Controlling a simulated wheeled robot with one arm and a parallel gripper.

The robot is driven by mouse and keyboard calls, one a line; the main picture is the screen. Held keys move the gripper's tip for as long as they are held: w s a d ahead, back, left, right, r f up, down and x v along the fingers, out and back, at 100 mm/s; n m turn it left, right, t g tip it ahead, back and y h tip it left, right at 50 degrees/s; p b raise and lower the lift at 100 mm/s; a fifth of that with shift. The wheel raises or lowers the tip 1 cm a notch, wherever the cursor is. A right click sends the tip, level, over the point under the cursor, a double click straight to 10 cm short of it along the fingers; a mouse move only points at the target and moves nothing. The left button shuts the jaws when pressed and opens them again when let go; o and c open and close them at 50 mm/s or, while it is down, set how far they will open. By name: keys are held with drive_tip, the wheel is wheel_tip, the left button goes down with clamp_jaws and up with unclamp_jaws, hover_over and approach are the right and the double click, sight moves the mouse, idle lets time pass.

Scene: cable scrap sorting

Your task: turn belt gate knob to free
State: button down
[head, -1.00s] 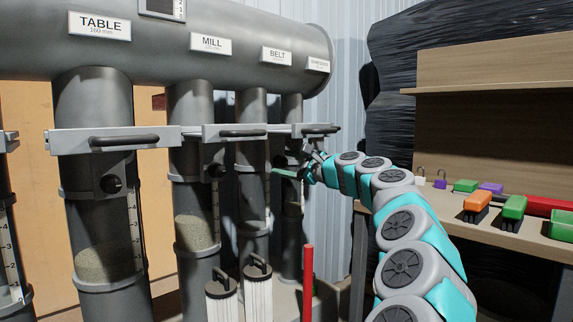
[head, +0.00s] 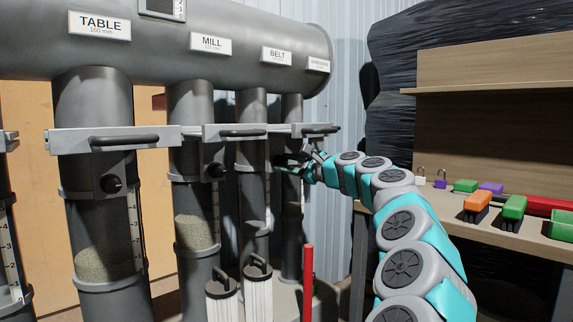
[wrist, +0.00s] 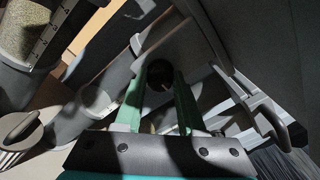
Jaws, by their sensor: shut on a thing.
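The BELT pipe (head: 252,190) hangs under the BELT label (head: 276,55). Its gate handle (head: 243,133) is a dark bar on a light plate. My gripper (head: 288,160) is at the right side of this pipe, just below the gate plate. In the wrist view, the dark round belt gate knob (wrist: 160,74) sits between the tips of my two green fingers (wrist: 159,88), and they are shut on it. In the head view my fingers and the shadow hide the knob, and its pointing direction cannot be read.
The TABLE knob (head: 111,184) and MILL knob (head: 216,170) are on the pipes to the left. A narrower pipe (head: 291,230) stands close behind my gripper. A red post (head: 308,270) and two pale filter canisters (head: 257,290) stand below. A bench (head: 480,228) with padlocks is right.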

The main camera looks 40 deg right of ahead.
drive_tip(key=n, duration=0.2)
drive_tip(key=n+b, duration=0.1)
drive_tip(key=shift+f+n, duration=0.2)
drive_tip(key=shift+n, duration=0.2)
drive_tip(key=n+b, duration=0.3)
drive_tip(key=n, duration=0.2)
drive_tip(key=n+b, duration=0.2)
drive_tip(key=n, duration=0.2)
drive_tip(key=shift+f, duration=0.1)
drive_tip(key=n+b, duration=0.1)
drive_tip(key=n, duration=0.2)
drive_tip(key=shift+n, duration=0.9)
